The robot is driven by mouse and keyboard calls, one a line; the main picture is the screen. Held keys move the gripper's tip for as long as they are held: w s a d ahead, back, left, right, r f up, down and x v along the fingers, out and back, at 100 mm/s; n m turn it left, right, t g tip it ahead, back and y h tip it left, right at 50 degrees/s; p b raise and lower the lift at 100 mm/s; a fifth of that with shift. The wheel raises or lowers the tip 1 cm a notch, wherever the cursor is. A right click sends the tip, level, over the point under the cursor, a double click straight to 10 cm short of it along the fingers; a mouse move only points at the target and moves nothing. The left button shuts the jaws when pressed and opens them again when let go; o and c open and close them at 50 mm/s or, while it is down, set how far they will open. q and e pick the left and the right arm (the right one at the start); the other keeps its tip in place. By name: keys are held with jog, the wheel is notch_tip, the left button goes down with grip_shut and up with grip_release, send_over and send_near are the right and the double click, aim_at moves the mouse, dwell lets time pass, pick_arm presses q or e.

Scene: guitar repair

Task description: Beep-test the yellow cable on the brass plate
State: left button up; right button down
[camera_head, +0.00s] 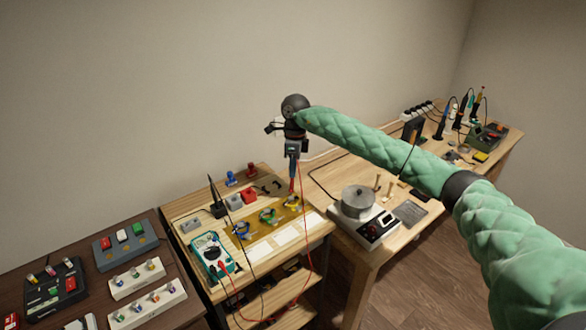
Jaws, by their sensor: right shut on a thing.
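My right gripper (292,148) is shut on a red test probe (292,172), which hangs upright with its tip down. The brass plate (254,222) lies on the wooden bench below it. Several small coiled cables sit along the plate. The yellow cable (291,202) looks to be the one at the right end, just under the probe tip. I cannot tell whether the tip touches anything. A green-looking coil (268,216) is in the middle and a blue-looking one (241,231) at the left. A teal multimeter (211,257) stands at the front left. My left gripper is out of view.
A red lead (307,245) loops from the probe past the bench's front edge to the meter. A black holder (218,209) stands behind the plate. Red and blue parts (249,194) lie at the back. A round pot (358,201) stands on the right bench.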

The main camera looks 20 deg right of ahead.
jog(key=shift+f+b, duration=0.5)
jog(key=shift+f, duration=0.1)
dwell(1.0)
jog(key=shift+b, duration=0.35)
dwell(2.7)
dwell(1.0)
jog(key=shift+r, duration=3)
